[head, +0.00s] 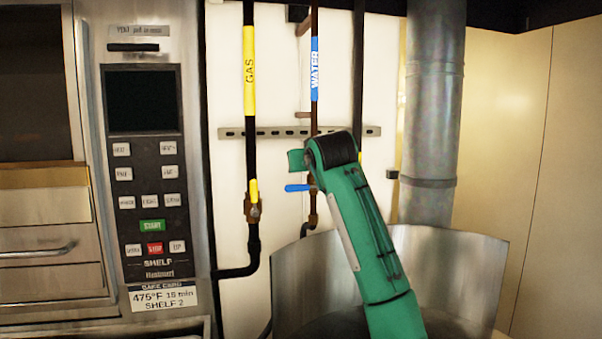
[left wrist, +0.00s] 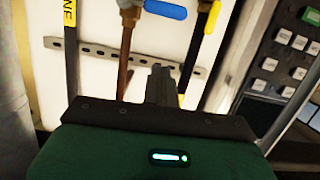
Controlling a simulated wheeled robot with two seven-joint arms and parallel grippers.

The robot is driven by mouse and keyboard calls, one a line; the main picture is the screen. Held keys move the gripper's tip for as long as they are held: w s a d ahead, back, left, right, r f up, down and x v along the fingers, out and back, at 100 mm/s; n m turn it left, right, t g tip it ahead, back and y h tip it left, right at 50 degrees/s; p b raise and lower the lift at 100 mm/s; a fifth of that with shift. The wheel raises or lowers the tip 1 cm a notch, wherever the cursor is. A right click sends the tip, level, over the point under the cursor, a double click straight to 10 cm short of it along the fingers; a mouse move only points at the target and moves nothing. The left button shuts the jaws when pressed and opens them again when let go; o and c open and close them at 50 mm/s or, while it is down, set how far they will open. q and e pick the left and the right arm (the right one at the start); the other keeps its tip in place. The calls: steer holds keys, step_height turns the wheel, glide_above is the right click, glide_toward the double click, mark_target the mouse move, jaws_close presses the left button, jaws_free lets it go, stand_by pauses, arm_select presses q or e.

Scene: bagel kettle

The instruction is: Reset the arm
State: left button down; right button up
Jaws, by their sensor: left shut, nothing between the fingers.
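My left gripper's fingers (left wrist: 160,85) show in the left wrist view, shut and with nothing between them. They stand in front of the pale wall with the pipes. In the head view a green arm with a dark joint rises from the bottom, in front of the pipes. The fingers cannot be made out there. The right gripper is in neither view.
A gas pipe (head: 251,140) with a yellow handle and a water pipe (head: 314,110) with a blue handle (head: 299,188) run down the wall. An oven control panel (head: 145,180) stands left. A curved metal vessel (head: 470,275) is behind the arm. A grey duct (head: 432,110) stands right.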

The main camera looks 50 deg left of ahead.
arm_select(q)
steer(key=shift+s+d+r, duration=0.2)
steer(key=shift+s+d, duration=0.15)
steer(key=shift+d, duration=0.2)
